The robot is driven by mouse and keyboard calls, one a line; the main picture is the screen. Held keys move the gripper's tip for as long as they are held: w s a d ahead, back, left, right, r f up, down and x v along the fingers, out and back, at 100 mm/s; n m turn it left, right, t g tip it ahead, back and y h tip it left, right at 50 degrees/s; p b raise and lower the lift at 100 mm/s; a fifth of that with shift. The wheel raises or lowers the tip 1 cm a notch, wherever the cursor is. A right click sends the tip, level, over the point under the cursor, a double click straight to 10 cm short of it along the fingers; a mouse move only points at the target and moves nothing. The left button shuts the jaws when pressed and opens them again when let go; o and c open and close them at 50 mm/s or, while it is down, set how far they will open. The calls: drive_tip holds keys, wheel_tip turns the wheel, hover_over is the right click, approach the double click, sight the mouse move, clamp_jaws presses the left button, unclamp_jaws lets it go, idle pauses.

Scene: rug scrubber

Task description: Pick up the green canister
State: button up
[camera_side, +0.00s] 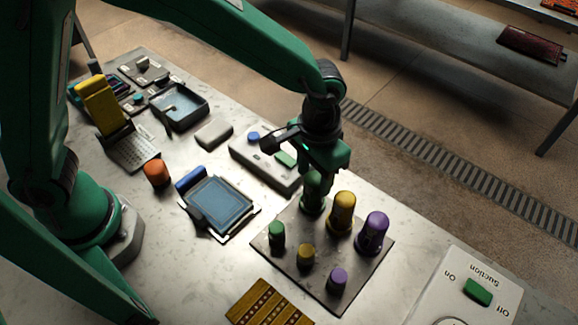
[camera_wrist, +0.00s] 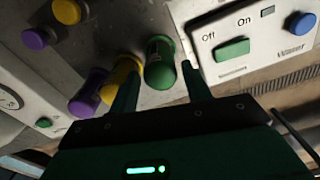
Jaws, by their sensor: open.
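The tall green canister (camera_side: 313,200) stands upright at the far corner of a dark square plate (camera_side: 345,268). In the side view my gripper (camera_side: 316,172) is directly above it and overlaps its top. In the wrist view the green canister (camera_wrist: 160,62) lies between the tips of my two open fingers (camera_wrist: 160,78). I cannot tell whether either finger touches it. A shorter green canister (camera_side: 276,235) stands at the plate's left side.
A tall yellow canister (camera_side: 342,214) and a tall purple one (camera_side: 372,233) stand in the same row, close to the green one. Small yellow (camera_side: 305,256) and purple (camera_side: 337,281) ones stand in front. A switch box (camera_side: 262,158) lies just behind and left.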

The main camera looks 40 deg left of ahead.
drive_tip(key=shift+s+f, duration=0.1)
drive_tip(key=shift+f, duration=2.3)
drive_tip(key=c, duration=0.9)
drive_tip(key=shift+o, duration=0.2)
drive_tip(key=shift+r, duration=0.1)
drive_tip(key=shift+r, duration=0.7)
drive_tip(key=r, duration=0.1)
drive_tip(key=s+r, duration=0.1)
drive_tip(key=r, duration=0.1)
drive_tip(key=shift+d+r, duration=0.1)
drive_tip(key=shift+d, duration=0.1)
drive_tip(key=s+d+r, duration=0.3)
drive_tip(key=s+r, duration=0.3)
drive_tip(key=s, duration=0.4)
drive_tip(key=shift+d+r, duration=0.15)
drive_tip(key=shift+d, duration=0.2)
